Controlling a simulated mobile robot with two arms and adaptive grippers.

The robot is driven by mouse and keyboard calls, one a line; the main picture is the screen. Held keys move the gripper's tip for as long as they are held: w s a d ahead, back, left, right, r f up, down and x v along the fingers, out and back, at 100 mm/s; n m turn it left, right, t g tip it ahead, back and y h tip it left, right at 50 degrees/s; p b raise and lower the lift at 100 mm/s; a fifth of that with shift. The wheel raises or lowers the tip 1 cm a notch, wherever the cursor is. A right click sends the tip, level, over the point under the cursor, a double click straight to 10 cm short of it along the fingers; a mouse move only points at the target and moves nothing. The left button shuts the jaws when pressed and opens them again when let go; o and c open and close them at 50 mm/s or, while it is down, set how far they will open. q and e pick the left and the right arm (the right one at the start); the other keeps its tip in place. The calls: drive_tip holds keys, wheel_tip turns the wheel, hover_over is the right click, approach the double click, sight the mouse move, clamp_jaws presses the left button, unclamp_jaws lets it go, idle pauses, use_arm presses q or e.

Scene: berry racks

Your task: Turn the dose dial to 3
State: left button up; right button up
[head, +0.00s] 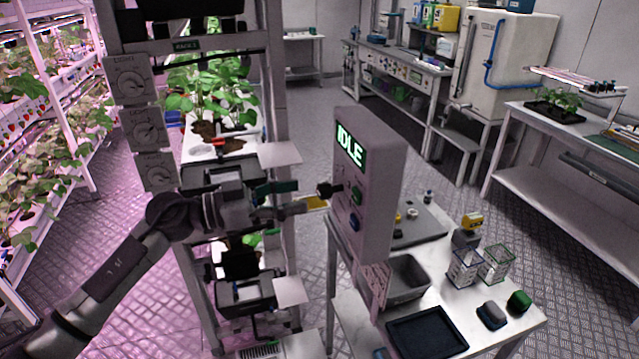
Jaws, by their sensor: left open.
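A grey control box (372,160) stands on the white table with a lit "IDLE" display (350,147). A black knob (325,189), which looks like the dose dial, sticks out on the box's left side. Its setting is too small to read. A green button (356,194) and a blue button (354,221) sit on the box's front. My left gripper (308,196) is open, just left of the black knob, its fingers pointing at it. Whether the fingertips touch the knob cannot be told. My right gripper is not in view.
Potted plants (211,90) stand on the rack behind my arm. The table holds a grey bin (428,280), a dark tray (428,333) and wire baskets (497,262).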

sight(318, 192)
use_arm(q)
drive_tip(key=p+x, duration=0.1)
drive_tip(key=x, duration=0.4)
drive_tip(key=shift+w+d, duration=0.15)
drive_tip(key=shift+d, duration=0.15)
clamp_jaws()
